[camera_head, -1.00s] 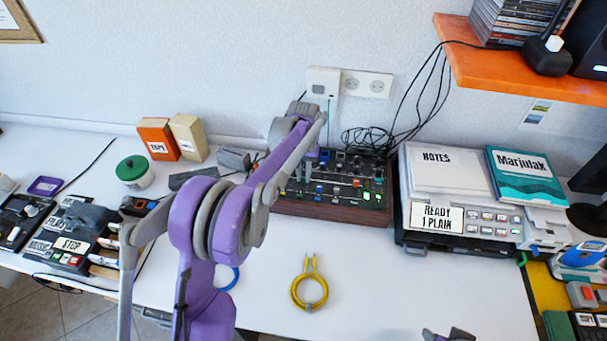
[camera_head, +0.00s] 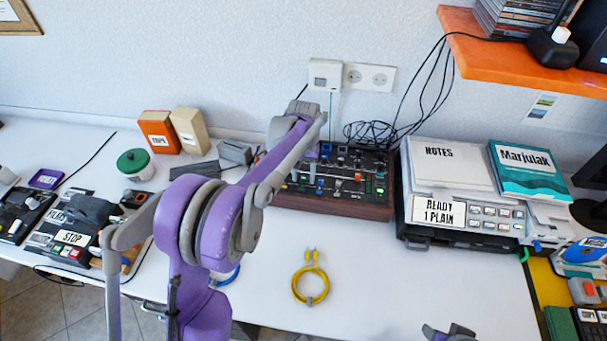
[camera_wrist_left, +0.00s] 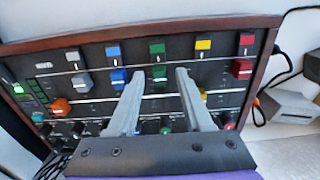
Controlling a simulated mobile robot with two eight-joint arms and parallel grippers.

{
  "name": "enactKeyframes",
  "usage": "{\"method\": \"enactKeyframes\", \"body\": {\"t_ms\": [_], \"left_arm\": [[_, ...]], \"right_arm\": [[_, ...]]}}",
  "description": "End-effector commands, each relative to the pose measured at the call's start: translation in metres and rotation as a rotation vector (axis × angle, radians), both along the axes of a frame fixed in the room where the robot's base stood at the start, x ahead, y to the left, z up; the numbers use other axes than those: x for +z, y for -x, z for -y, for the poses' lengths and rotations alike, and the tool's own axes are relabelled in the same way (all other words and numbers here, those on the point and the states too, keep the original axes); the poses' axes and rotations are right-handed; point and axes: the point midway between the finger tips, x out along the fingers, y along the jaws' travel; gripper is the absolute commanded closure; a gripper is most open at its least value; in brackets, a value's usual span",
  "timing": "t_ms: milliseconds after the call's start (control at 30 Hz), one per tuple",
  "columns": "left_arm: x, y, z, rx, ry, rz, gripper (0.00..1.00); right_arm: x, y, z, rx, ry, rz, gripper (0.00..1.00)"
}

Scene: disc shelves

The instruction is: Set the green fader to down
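The mixer (camera_head: 345,207) is a dark panel in a wooden frame near the wall. In the left wrist view, the green fader (camera_wrist_left: 158,73) has a green cap, with a green marker (camera_wrist_left: 157,47) above it in that picture. My left gripper (camera_wrist_left: 159,78) is open, its two grey fingers apart over the panel. The green cap shows between the fingertips; I cannot tell whether they touch it. In the head view my left arm hides part of the mixer and most of this gripper. A dark purple part of my right arm shows at the bottom edge.
In the left wrist view, a blue cap (camera_wrist_left: 119,78) and a yellow cap (camera_wrist_left: 203,93) lie close beside the fingers, with a red cap (camera_wrist_left: 243,68) further right. A printer (camera_head: 438,240) stands right of the mixer. A yellow cable (camera_head: 310,284) lies on clear table in front.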

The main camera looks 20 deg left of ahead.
Motion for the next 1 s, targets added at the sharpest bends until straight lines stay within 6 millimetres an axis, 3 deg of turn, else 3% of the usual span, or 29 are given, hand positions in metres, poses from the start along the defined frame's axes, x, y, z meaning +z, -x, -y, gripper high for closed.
{"method": "enactKeyframes", "body": {"t_ms": [267,733,1000], "left_arm": [[0.004,0.0,0.0,0.0,0.0,0.0,0.5],[0.087,0.0,0.0,0.0,0.0,0.0,0.5],[0.108,0.0,0.0,0.0,0.0,0.0,0.5]], "right_arm": [[0.0,0.0,0.0,0.0,0.0,0.0,0.5],[0.007,-0.001,0.0,0.0,0.0,0.002,0.5],[0.008,-0.001,0.0,0.0,0.0,0.003,0.5]]}}
